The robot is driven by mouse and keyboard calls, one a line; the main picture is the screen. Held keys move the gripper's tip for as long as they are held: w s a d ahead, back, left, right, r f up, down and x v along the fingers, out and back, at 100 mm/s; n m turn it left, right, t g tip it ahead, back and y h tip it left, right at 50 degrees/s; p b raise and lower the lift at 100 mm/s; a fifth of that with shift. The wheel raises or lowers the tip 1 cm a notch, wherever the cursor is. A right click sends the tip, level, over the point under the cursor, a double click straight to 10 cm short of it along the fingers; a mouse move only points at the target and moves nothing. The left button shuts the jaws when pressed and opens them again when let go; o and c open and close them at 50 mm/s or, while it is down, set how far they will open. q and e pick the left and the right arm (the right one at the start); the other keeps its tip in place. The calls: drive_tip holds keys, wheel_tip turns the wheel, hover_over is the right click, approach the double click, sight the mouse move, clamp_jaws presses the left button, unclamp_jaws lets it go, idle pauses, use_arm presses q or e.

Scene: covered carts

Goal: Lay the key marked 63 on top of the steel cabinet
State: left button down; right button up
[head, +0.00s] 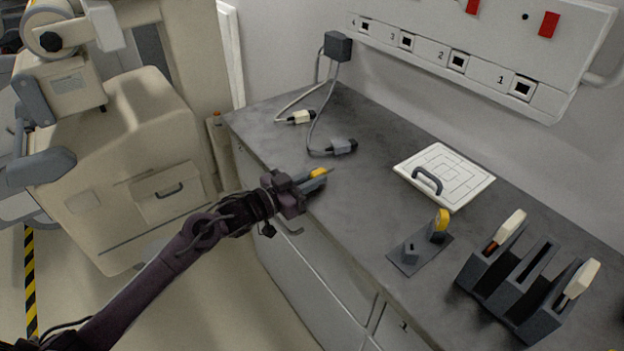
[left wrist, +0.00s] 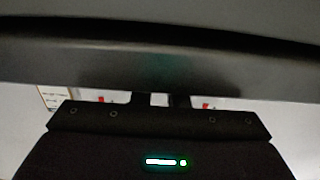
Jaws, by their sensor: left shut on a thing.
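My left gripper (head: 312,182) is shut on a yellow-headed key (head: 319,173) at the front edge of the long cabinet's dark grey top (head: 375,150). The fingers hide part of the key, and its number is not readable. I cannot tell whether it touches the top. A second yellow-headed key (head: 443,222) stands upright on a small grey stand (head: 420,255). The left wrist view shows the dark gripper body (left wrist: 160,135) and a grey surface (left wrist: 160,65) across the top; no key is visible there. My right gripper is not in view.
Two cable plugs (head: 301,117) (head: 343,146) lie toward the back left of the top. A white board with a handle (head: 445,178) lies mid-top. A dark slotted holder (head: 505,285) with cream-handled items stands at the right. Bare surface lies between the gripper and board.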

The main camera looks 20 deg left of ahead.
use_arm(q)
drive_tip(key=shift+f, duration=0.25)
drive_tip(key=shift+f, duration=0.25)
drive_tip(key=c, duration=1.5)
unclamp_jaws()
drive_tip(key=shift+o, duration=0.3)
drive_tip(key=shift+r, duration=0.55)
drive_tip(key=v, duration=1.2)
drive_tip(key=shift+f, duration=0.2)
